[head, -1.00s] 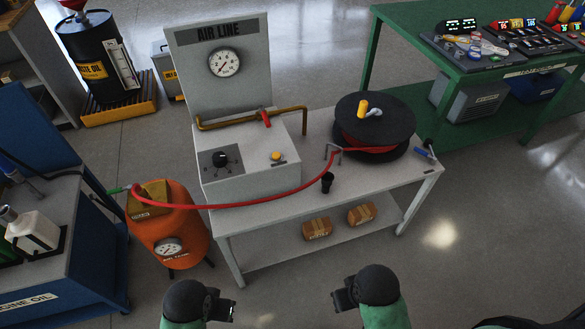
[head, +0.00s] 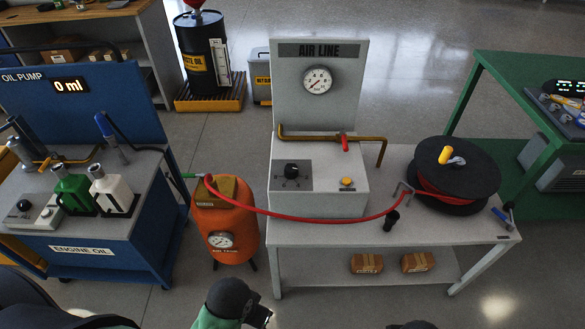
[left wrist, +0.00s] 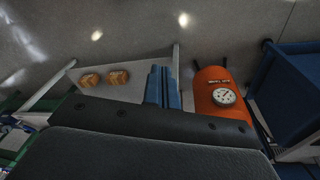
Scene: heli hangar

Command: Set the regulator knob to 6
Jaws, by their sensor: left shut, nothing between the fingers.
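The black regulator knob (head: 291,170) sits on a dark dial plate on the front of the white box on the AIR LINE bench. The marks around it are too small to read. A round white gauge (head: 317,80) is on the panel above. My left gripper (head: 262,316) is at the bottom of the head view, well in front of and below the bench, away from the knob. In the left wrist view its blue fingers (left wrist: 163,87) are together with nothing between them. My right gripper's jaws are not visible; only a dark arm part shows at the bottom edge.
An orange air tank (head: 225,235) stands left of the bench. A red hose (head: 310,218) runs from it to the black reel (head: 455,185). A yellow button (head: 347,183) and a red-handled valve (head: 344,142) are near the knob. The blue oil cart (head: 150,255) is at left.

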